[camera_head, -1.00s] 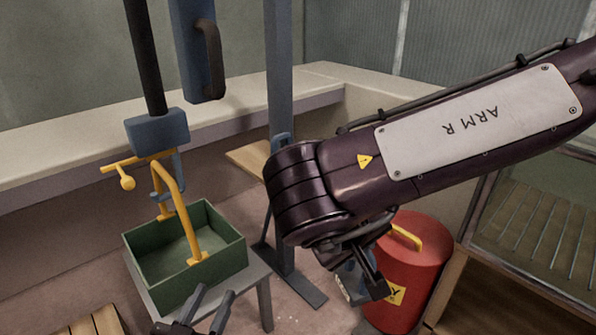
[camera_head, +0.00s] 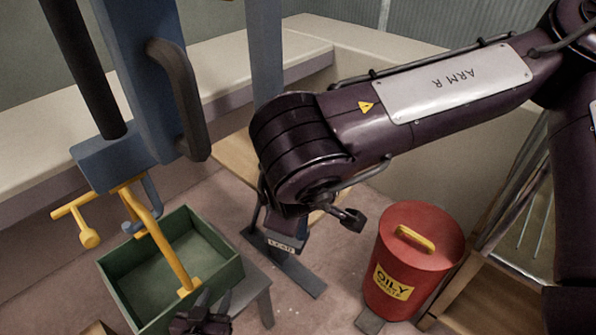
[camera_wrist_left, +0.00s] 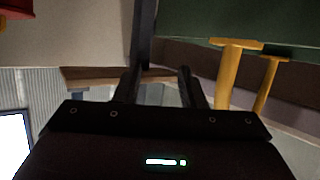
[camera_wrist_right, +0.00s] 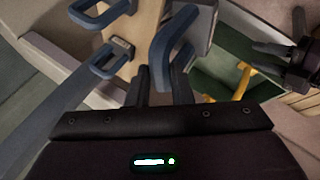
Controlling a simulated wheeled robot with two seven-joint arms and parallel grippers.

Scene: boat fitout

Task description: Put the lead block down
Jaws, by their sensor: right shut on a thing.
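The lead block (camera_head: 287,241) is a dark grey block with a pale LEAD label. It hangs under my right wrist in the head view. In the right wrist view, my right gripper (camera_wrist_right: 162,70) is shut on its blue, loop-like handle (camera_wrist_right: 174,40). The head view does not show clearly whether its underside touches anything. My right arm hides part of the space behind it. My left gripper (camera_head: 206,302) is by the near edge of the green tray (camera_head: 222,270). It is open and empty in the left wrist view (camera_wrist_left: 158,75).
The tray sits on a grey stand (camera_head: 252,292). A yellow-handled fixture (camera_head: 160,245) on a blue post (camera_head: 150,80) reaches over it. A wooden board (camera_head: 236,160) lies behind my right wrist. A red oily-waste bin (camera_head: 405,265) stands to the right. Floor shows between bin and stand.

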